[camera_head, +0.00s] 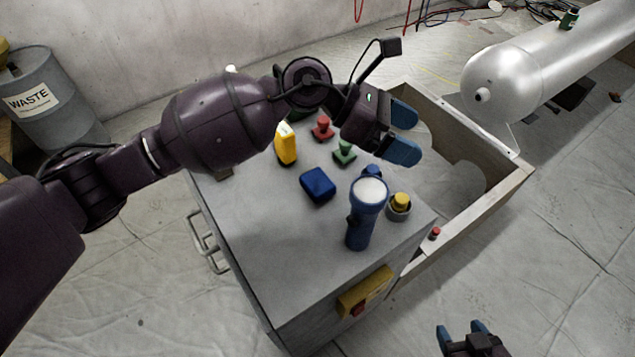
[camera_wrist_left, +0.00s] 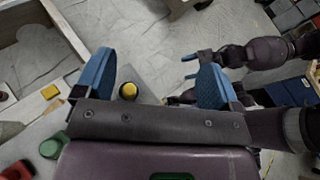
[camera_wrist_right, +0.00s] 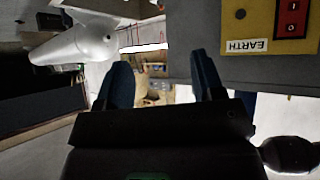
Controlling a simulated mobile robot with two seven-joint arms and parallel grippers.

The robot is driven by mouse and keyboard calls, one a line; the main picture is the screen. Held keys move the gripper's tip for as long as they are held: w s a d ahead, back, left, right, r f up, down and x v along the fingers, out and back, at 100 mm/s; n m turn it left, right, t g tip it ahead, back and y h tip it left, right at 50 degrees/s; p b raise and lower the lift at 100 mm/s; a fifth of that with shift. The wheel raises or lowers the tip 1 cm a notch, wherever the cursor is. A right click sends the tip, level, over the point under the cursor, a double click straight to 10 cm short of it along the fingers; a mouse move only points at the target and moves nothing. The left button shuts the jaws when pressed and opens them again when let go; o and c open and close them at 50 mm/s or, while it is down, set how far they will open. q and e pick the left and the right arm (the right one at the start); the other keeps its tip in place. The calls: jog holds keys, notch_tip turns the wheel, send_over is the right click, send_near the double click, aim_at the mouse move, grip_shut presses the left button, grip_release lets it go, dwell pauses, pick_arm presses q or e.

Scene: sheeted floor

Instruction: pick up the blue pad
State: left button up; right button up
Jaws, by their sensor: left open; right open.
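The blue pad (camera_head: 318,185) is a small dark blue block lying on the grey top of the cabinet (camera_head: 290,255), near its middle. My left gripper (camera_head: 404,132) is open and empty. It is above the far right part of the cabinet top, up and to the right of the pad. The left wrist view shows its two blue fingers (camera_wrist_left: 150,80) apart, with no pad between them. My right gripper (camera_head: 462,335) is open and empty, low at the bottom edge of the head view, in front of the cabinet. The right wrist view shows its fingers (camera_wrist_right: 160,82) apart.
A blue flashlight (camera_head: 361,225) stands right of the pad, with a yellow-topped knob (camera_head: 399,205) beside it. A yellow block (camera_head: 285,145), a red knob (camera_head: 322,128) and a green knob (camera_head: 344,152) stand behind. A wooden-walled box (camera_head: 475,215) adjoins the cabinet. The cabinet's near left top is bare.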

pick_arm(q)
jog(key=w+m+y, duration=0.1)
jog(key=m+t+y+b, duration=0.2)
jog(key=m+t+y, duration=0.2)
jog(key=m+y, duration=0.65)
send_over(315, 178)
jog(key=shift+n+y, duration=0.65)
jog(key=shift+y, duration=0.3)
notch_tip(315, 178, down, 15)
jog(key=shift+r, duration=0.1)
notch_tip(315, 178, down, 2)
jog(key=shift+d+f, duration=0.1)
notch_tip(315, 178, down, 3)
jog(key=shift+s+f+b, duration=0.1)
jog(key=shift+f+b, duration=0.05)
jog(key=shift+b, duration=0.25)
jog(key=shift+f, duration=0.3)
jog(key=shift+r, duration=0.1)
